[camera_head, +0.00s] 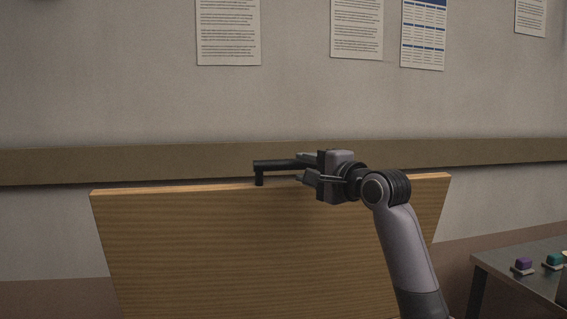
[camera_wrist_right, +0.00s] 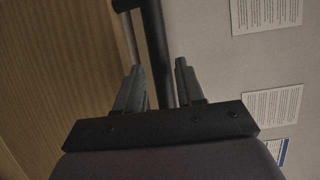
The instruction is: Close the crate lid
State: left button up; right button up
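The crate lid (camera_head: 220,250) is a broad wood-grain panel standing raised in the head view; it also shows at the left of the right wrist view (camera_wrist_right: 50,80). A black bar handle (camera_head: 275,164) is fixed near its top edge. My right gripper (camera_head: 306,169) is at the handle's right end. In the right wrist view the handle bar (camera_wrist_right: 156,40) runs between the two fingers, which stand apart on either side of it; firm contact does not show. The crate body is out of view. My left gripper is not in view.
Behind the lid is a grey wall with a brown rail (camera_head: 500,152) and several posted sheets.

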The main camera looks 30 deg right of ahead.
aim_at(297, 166)
jog(key=shift+w+r, duration=0.15)
jog(key=shift+w, duration=0.2)
jog(key=shift+w+a+p, duration=0.25)
jog(key=shift+w+p, duration=0.2)
jog(key=shift+w, duration=0.95)
jog(key=shift+w+a+p, duration=0.2)
jog(key=shift+w+p, duration=0.25)
jog(key=shift+w, duration=0.95)
jog(key=shift+c, duration=0.3)
grip_shut()
jog(key=shift+f, duration=0.2)
